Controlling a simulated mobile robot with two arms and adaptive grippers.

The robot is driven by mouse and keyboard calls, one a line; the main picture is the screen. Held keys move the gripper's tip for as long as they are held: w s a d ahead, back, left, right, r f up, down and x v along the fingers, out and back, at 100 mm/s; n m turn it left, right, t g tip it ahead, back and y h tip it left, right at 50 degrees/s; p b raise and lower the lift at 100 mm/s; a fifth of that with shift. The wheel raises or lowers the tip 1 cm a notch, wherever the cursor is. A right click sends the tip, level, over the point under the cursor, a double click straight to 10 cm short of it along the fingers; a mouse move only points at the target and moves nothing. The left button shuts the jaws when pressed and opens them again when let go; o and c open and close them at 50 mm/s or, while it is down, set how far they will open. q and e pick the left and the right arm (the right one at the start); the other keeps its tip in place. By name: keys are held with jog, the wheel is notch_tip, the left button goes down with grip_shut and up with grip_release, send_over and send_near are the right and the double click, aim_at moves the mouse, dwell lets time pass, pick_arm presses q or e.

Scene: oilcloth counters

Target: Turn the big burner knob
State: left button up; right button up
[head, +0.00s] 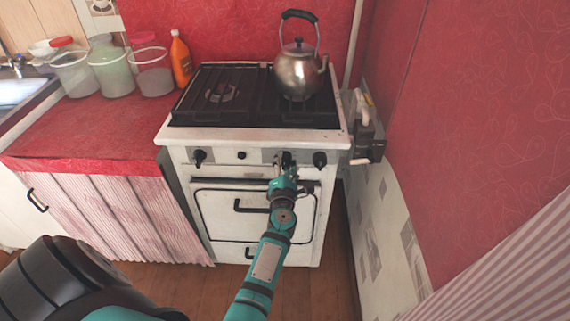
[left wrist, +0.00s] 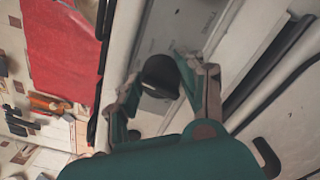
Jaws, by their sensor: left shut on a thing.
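The white stove (head: 262,141) has a front panel with several black knobs. A large knob (head: 199,157) is at the left, a smaller one (head: 241,155) beside it, and another (head: 320,159) at the far right. My left gripper (head: 285,172) is at the knob (head: 287,157) second from the right. In the left wrist view that black knob (left wrist: 160,74) sits between the two fingers of my left gripper (left wrist: 158,84), which is shut on it. The fingers partly hide the knob, and its pointer direction cannot be made out. My right gripper is not in view.
A metal kettle (head: 298,75) stands on the right of the cooktop. Below the panel is the oven door handle (head: 248,206). A red counter (head: 90,135) with tubs and an orange bottle (head: 181,60) is at left. A wall stands close at right.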

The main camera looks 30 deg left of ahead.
pick_arm(q)
jog(key=shift+f, duration=0.15)
jog(key=o, duration=1.1)
jog(key=shift+c, duration=0.2)
jog(key=shift+o, duration=0.5)
jog(key=shift+r, duration=0.2)
